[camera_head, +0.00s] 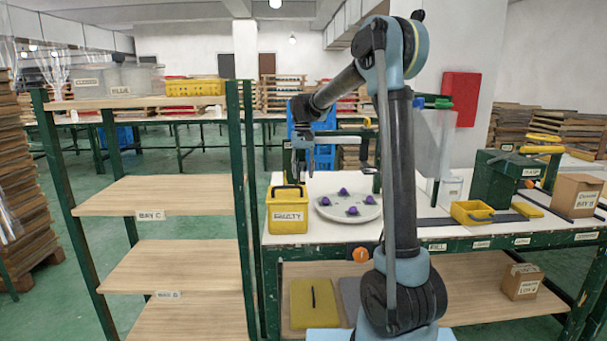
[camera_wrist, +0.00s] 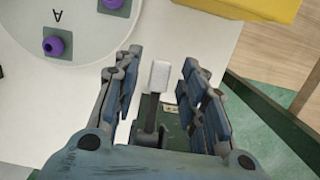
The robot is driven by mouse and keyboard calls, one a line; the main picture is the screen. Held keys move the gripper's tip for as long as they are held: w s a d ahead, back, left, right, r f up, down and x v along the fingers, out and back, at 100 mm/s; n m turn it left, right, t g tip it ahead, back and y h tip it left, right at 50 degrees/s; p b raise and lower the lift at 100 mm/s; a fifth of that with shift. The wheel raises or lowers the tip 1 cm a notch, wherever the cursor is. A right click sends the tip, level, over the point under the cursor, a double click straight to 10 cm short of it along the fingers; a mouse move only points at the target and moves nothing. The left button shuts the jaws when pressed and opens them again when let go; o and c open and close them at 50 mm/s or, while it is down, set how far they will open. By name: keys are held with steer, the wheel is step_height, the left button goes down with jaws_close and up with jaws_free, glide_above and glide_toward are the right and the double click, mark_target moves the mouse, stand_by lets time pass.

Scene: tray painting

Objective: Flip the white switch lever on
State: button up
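The white switch lever (camera_wrist: 159,75) shows in the wrist view as a white block on a dark stem. The stem rises from a dark green housing (camera_wrist: 174,128). My gripper (camera_wrist: 162,62) is open, with one finger on each side of the lever in the picture. Gaps show between the white block and both fingers; I cannot tell how their heights compare. In the head view my gripper (camera_head: 301,160) hangs above the back left of the table, over the yellow FAULTY bin. I cannot make out the lever in that view.
The yellow bin (camera_head: 287,216) stands at the table's left end. A round pale plate (camera_head: 325,212) with several purple-topped pieces lies beside it. Green shelf posts (camera_head: 240,150) stand close on the left. A yellow tray (camera_head: 466,211) and a dark green box (camera_head: 497,180) are at right.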

mark_target(303, 172)
step_height(303, 172, up, 12)
steer(key=w, duration=0.1)
steer(key=shift+w+f, duration=0.15)
steer(key=shift+w, duration=0.25)
